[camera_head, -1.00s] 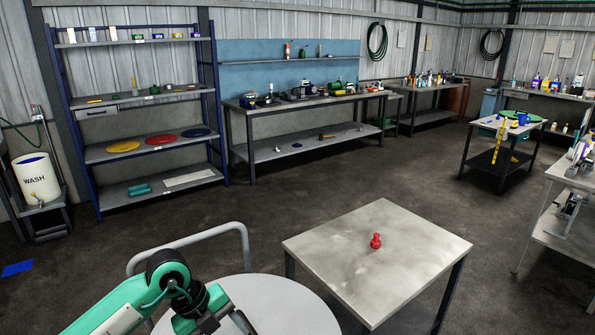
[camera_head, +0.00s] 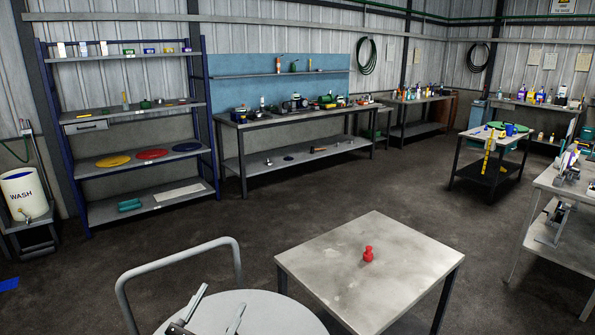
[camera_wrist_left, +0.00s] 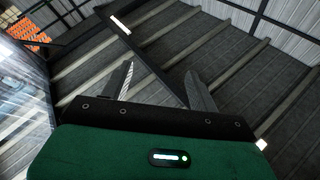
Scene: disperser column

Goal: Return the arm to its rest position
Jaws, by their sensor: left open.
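My left gripper (camera_head: 215,312) shows at the bottom edge of the head view, in front of my round pale top. Only its two fingers show, apart and with nothing between them. In the left wrist view the same gripper (camera_wrist_left: 158,85) is open and empty, facing up toward the roof beams. The rest of the left arm is below the head view's edge. My right arm is in neither view.
A low grey table (camera_head: 330,272) with a red object (camera_head: 368,254) on it stands ahead. Blue-framed shelving (camera_head: 140,156), a long workbench (camera_head: 240,122) and a WASH container (camera_head: 25,196) stand beyond. The dark floor between is clear.

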